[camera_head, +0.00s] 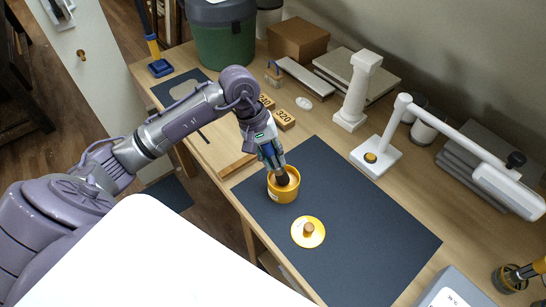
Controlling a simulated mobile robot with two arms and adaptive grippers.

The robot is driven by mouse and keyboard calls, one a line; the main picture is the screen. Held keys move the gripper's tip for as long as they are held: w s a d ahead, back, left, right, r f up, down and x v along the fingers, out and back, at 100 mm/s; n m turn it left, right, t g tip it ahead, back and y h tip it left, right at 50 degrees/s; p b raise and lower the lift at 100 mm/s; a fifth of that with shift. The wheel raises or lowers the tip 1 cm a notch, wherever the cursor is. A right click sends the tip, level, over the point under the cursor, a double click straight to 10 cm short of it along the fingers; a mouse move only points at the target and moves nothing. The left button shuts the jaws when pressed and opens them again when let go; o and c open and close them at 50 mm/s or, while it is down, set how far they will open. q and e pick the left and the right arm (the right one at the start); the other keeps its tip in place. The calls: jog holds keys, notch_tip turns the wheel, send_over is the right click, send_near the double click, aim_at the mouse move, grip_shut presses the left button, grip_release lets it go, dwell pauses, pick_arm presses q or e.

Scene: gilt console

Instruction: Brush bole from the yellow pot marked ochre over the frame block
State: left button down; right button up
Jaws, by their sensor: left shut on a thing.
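The yellow pot (283,194) stands open on the dark mat (372,232), with a pale label low on its left side. My left gripper (271,156) is just above the pot, pointing down and shut on what looks like a brush (282,177). The brush's dark lower end is inside the pot's mouth; the gripper hides its upper part. A yellow lid (308,232) with a wooden knob lies on the mat below the pot. I cannot pick out the frame block with certainty. My right gripper is not in view.
Two wooden blocks, one marked 320 (285,120), lie behind my gripper. A white column (358,92) and a white lamp (460,150) stand behind the mat. A green bin (224,45) stands at the back left. The mat's right part is clear.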

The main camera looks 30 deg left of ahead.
pick_arm(q)
jog(key=shift+f+b, duration=0.1)
jog(key=shift+b, duration=0.45)
dwell(1.7)
jog(key=shift+r+p, duration=1.25)
jog(key=shift+r, duration=2.3)
jog(key=c, duration=1.5)
grip_release()
grip_shut()
